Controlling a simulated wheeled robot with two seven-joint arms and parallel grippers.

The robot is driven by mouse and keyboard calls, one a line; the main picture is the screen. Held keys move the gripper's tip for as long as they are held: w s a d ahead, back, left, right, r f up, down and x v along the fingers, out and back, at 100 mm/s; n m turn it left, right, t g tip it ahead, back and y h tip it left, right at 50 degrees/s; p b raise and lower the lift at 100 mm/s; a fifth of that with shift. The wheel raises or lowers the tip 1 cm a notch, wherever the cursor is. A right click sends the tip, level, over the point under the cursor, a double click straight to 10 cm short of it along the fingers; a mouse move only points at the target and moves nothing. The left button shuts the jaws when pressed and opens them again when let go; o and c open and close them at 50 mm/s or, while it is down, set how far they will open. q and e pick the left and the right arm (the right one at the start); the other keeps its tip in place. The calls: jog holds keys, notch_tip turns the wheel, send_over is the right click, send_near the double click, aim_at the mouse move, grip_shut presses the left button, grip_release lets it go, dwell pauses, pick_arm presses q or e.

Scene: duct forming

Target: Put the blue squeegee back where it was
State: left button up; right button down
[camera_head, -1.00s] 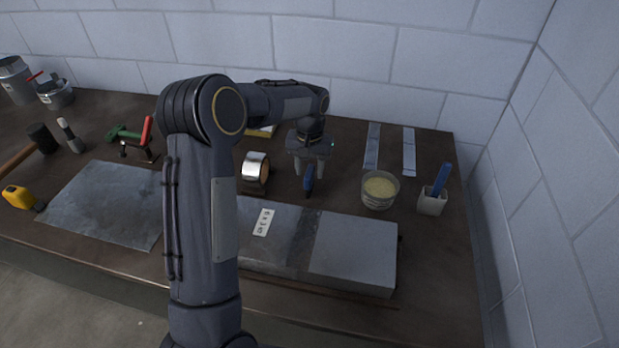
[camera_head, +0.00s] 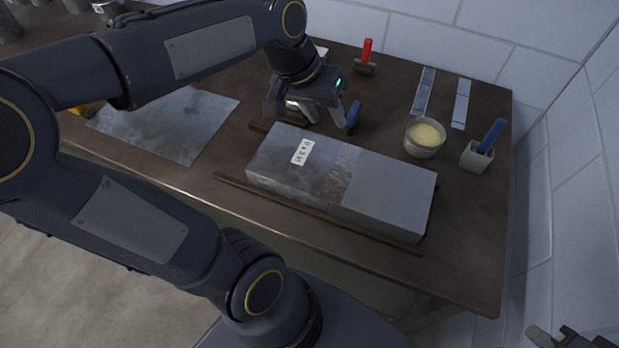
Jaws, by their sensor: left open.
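A blue squeegee (camera_head: 354,114) shows as a small blue piece just behind the metal duct, at the right finger of my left gripper. My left gripper (camera_head: 325,116) is open, fingers pointing down. The squeegee is beside that finger rather than gripped; I cannot tell whether they touch. A second blue handle (camera_head: 491,135) stands tilted in a small grey cup (camera_head: 475,157) at the right. Part of my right gripper (camera_head: 572,339) shows at the bottom right corner, cut off by the frame.
The long grey duct (camera_head: 390,188) lies in front of my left gripper. A bowl of pale paste (camera_head: 424,138), two metal strips (camera_head: 424,90) and a red-handled tool (camera_head: 367,57) are on the table. A metal sheet (camera_head: 170,125) lies at the left.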

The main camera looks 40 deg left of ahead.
pick_arm(q)
jog(key=s+d+f+t, duration=0.1)
jog(key=s+d+f, duration=0.1)
jog(key=s, duration=0.4)
jog(key=s+d+f+t+h, duration=0.1)
jog(key=s+d+f, duration=0.2)
jog(key=s, duration=0.2)
jog(key=shift+s+d, duration=0.15)
jog(key=shift+s, duration=0.2)
dwell(0.4)
